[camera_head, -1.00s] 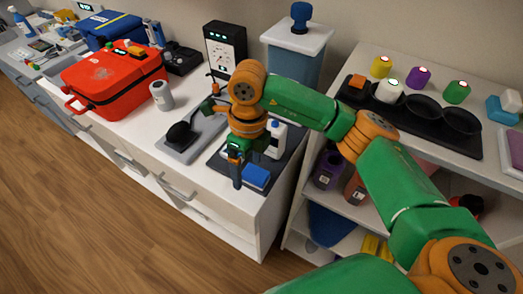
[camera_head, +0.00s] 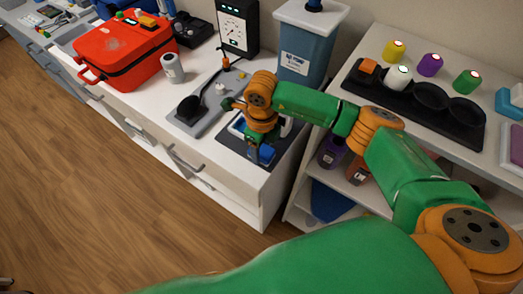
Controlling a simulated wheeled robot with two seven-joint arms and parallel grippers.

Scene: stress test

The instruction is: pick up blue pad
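The blue pad (camera_head: 267,154) lies on a dark mat (camera_head: 232,142) near the front right corner of the white counter. My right gripper (camera_head: 254,157) points down at the pad's left side and hides part of it. I cannot tell whether the fingers touch the pad or how far apart they are. My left gripper is not in view.
A grey tray with a black tool (camera_head: 189,107) lies left of the gripper. A shelf with a black holder (camera_head: 430,112) stands at right.

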